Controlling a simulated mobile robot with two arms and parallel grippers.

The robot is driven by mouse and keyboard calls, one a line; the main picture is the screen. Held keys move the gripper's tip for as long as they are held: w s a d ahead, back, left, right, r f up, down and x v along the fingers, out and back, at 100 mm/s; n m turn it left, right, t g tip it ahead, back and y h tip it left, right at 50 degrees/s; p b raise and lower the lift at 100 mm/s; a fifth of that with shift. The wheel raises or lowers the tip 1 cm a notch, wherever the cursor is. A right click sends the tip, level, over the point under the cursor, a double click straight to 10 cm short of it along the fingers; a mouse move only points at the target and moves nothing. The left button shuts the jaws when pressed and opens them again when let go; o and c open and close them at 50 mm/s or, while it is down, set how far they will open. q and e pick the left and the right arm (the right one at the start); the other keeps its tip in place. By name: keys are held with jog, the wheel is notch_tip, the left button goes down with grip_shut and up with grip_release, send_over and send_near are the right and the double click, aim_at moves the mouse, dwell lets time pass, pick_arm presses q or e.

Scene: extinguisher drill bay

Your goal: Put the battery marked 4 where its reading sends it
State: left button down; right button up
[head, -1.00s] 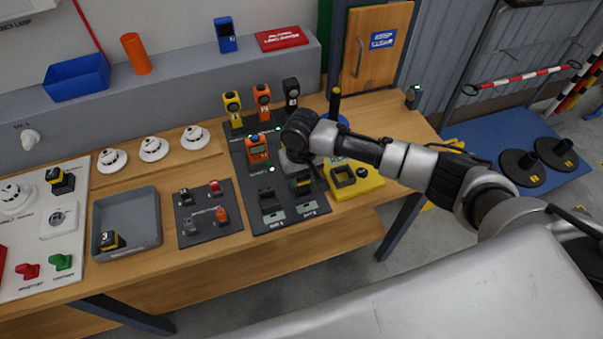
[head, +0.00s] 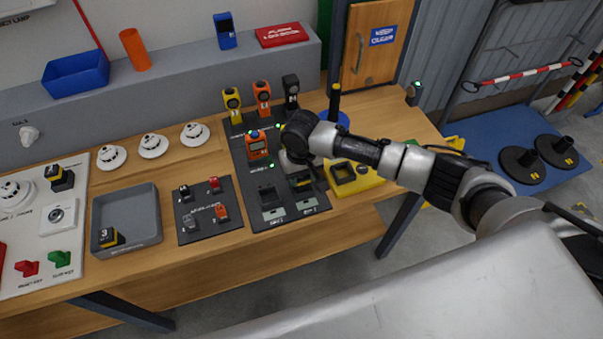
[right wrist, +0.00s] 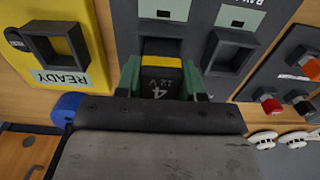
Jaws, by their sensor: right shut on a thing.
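The battery marked 4 (right wrist: 162,80) is black with a yellow band. My right gripper (right wrist: 160,72) is shut on it, with a green finger at each side. It is at the right-hand slot of the dark board (head: 238,158), where its yellow shows in the head view (head: 301,181). I cannot tell whether it is fully seated. The neighbouring slot (head: 269,195) looks empty. An orange meter (head: 257,146) is on the board behind the slots; its reading is too small to make out. My left gripper is not in view.
A yellow holder (head: 369,188) with an empty socket is beside the board; its label reads READY in the right wrist view. A grey tray (head: 153,212) holds a battery marked 3 (head: 111,239). A small board with coloured knobs (head: 222,213) lies between tray and dark board.

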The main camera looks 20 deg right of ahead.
jog(key=shift+f, duration=0.5)
jog(key=o, duration=1.5)
jog(key=shift+r, duration=0.15)
notch_tip(320, 180, up, 5)
jog(key=p, duration=0.5)
jog(key=shift+p, duration=0.3)
jog(key=shift+r+p, duration=0.65)
jog(key=shift+r, duration=0.25)
